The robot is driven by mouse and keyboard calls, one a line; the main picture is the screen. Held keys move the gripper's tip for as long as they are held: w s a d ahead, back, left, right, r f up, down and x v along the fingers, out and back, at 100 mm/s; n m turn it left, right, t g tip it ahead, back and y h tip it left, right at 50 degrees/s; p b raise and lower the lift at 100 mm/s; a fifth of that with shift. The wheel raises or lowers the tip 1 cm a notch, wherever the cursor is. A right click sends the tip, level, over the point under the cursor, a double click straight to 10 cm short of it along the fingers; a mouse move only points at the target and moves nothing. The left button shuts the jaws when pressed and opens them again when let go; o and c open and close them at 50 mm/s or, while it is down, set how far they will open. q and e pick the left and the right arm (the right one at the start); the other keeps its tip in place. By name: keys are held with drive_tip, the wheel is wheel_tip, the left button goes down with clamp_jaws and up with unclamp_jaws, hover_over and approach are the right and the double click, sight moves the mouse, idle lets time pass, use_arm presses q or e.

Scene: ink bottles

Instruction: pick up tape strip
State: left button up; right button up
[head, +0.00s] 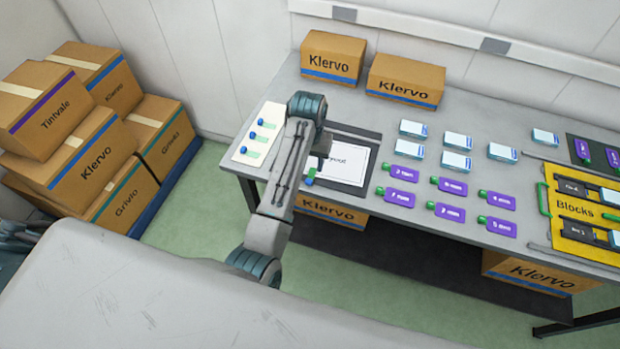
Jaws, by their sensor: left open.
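A cream board (240,157) at the table's left end carries tape strips: green pieces with blue ends, such as the far strip (269,126), the middle strip (262,140) and the near strip (253,154). My left arm reaches over the table just right of this board. My left gripper (316,166) is open, pointing down above the left side of a white sheet (350,165). A small green and blue piece (310,180) like a tape strip shows just below it; I cannot tell whether they touch. The arm hides part of the sheet. My right gripper is out of view.
Several purple cards (400,197) with green ends and several white-blue cards (413,129) lie right of the sheet. A yellow Blocks tray (585,212) is farther right. Two cartons, a left one (332,58) and a right one (405,80), stand along the back edge.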

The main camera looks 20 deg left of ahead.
sight(309, 180)
use_arm(q)
wheel_tip(309, 180, down, 3)
drive_tip(key=shift+r+p, duration=0.2)
drive_tip(key=shift+p, duration=0.15)
drive_tip(key=shift+f+p, duration=0.3)
wheel_tip(309, 180, down, 3)
drive_tip(key=shift+f+p, duration=0.2)
drive_tip(key=shift+p, duration=0.7)
drive_tip(key=shift+f, duration=0.6)
drive_tip(key=c, duration=0.6)
drive_tip(key=shift+c, duration=0.9)
